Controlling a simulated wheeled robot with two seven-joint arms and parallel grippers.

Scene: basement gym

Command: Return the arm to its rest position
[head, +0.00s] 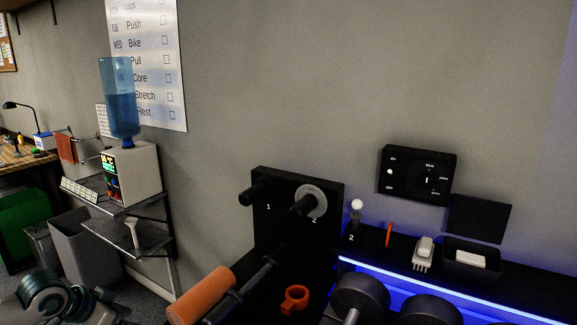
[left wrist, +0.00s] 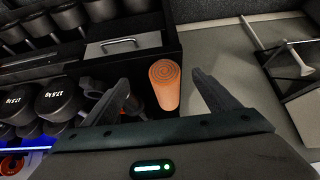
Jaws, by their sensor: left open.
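My left gripper (left wrist: 160,78) is open in the left wrist view, with its two dark fingers spread wide and nothing held between them. An orange rolled mat (left wrist: 165,84) shows beyond the fingers in the gap between them, apart from them as far as I can see. The orange roll (head: 200,296) also shows low in the head view. Part of my left arm (head: 60,297) is at the lower left corner of the head view; its fingers are not clear there. My right gripper is in neither view.
A black rack with numbered pegs (head: 265,225), dumbbells (head: 360,296) and an orange clamp-like ring (head: 295,299) are near the wall. A wall shelf (head: 135,238) carries a water dispenser (head: 132,172). Grey bins (head: 82,248) stand at left. Floor (left wrist: 225,50) shows beside the rack.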

